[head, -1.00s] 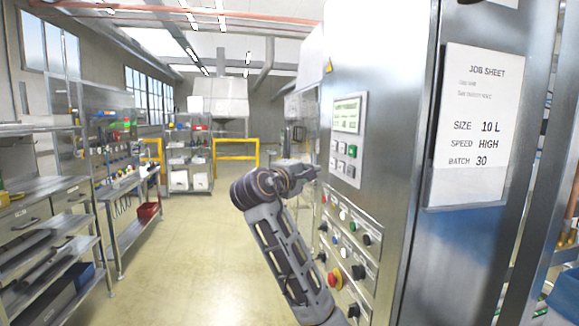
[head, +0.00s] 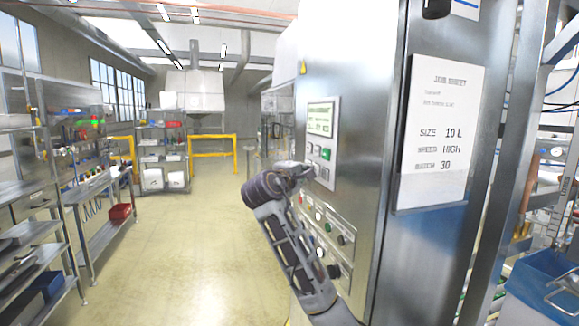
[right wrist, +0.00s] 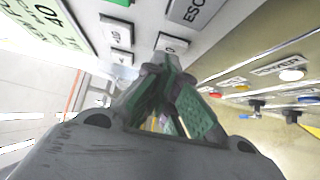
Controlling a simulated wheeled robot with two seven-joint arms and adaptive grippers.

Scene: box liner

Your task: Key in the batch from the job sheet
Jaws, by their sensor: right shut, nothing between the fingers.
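The job sheet (head: 441,133) hangs on the cabinet's side and reads SIZE 10 L, SPEED HIGH, BATCH 30. The control panel has a green-lit display (head: 320,118), its text too small to read in the head view. Below is a keypad (head: 326,153) with a green key; my right gripper (head: 309,170) hides part of it. In the right wrist view my right gripper (right wrist: 168,75) is shut and empty, its tips at or just short of a pale key (right wrist: 170,43). Contact cannot be told. A grey ESC key (right wrist: 192,12) is beside it. My left gripper is out of view.
Below the keypad is a panel of knobs and coloured buttons (head: 325,226), partly behind my right arm. Shelving and a workbench (head: 95,205) stand at the left. The floor (head: 185,250) between is clear.

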